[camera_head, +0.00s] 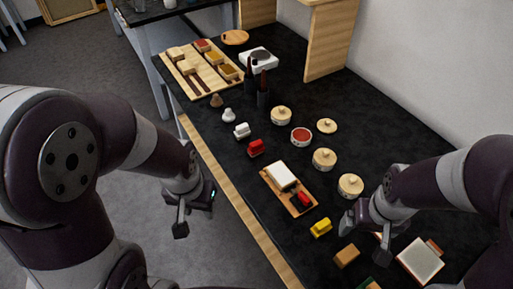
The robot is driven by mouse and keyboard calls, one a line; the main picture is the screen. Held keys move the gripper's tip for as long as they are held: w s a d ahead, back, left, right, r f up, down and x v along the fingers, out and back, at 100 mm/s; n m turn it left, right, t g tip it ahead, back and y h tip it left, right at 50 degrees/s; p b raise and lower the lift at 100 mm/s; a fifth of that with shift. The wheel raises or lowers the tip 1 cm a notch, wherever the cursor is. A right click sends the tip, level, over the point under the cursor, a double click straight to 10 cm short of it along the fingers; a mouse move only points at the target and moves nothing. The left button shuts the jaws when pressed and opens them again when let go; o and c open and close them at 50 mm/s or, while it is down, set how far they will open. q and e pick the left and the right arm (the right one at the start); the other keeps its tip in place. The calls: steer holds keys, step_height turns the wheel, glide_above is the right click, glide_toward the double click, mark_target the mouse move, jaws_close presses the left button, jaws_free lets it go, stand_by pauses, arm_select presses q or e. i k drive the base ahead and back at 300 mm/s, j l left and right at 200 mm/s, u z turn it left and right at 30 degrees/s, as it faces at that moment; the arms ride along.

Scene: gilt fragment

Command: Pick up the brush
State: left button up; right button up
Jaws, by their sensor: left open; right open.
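I cannot clearly tell which item is the brush. Several flat tools with dark handles lie on the wooden board (177,66) at the far left end of the black table; they may be brushes. Two dark upright items with reddish tops (263,95) stand near the middle back. My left gripper (193,212) is open and empty, pointing down over the floor beyond the table's left edge. My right gripper (366,226) is open over the near right part of the table, close to a lidded pot (350,186); no item shows between its fingers.
A small wooden board (272,186) with a white block and a red item lies mid-table. A yellow block (320,228), a tan block (346,256), a red block (256,147) and several pots stand around. A wooden panel (331,40) rises at the back.

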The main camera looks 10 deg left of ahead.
mark_target(255, 147)
steer(key=z, duration=0.85)
steer(key=j+z, duration=0.4)
steer(key=i+j+z, duration=0.1)
steer(key=z, duration=0.3)
steer(key=j+z, duration=0.4)
steer(key=k+j+z, duration=0.1)
steer(key=j+z, duration=0.2)
steer(key=z, duration=0.15)
steer(key=k+j, duration=0.15)
steer(key=j, duration=0.25)
steer(key=k+j+z, duration=0.15)
steer(key=j, duration=0.3)
steer(key=k+j, duration=0.2)
steer(key=j, duration=0.2)
steer(key=z, duration=0.05)
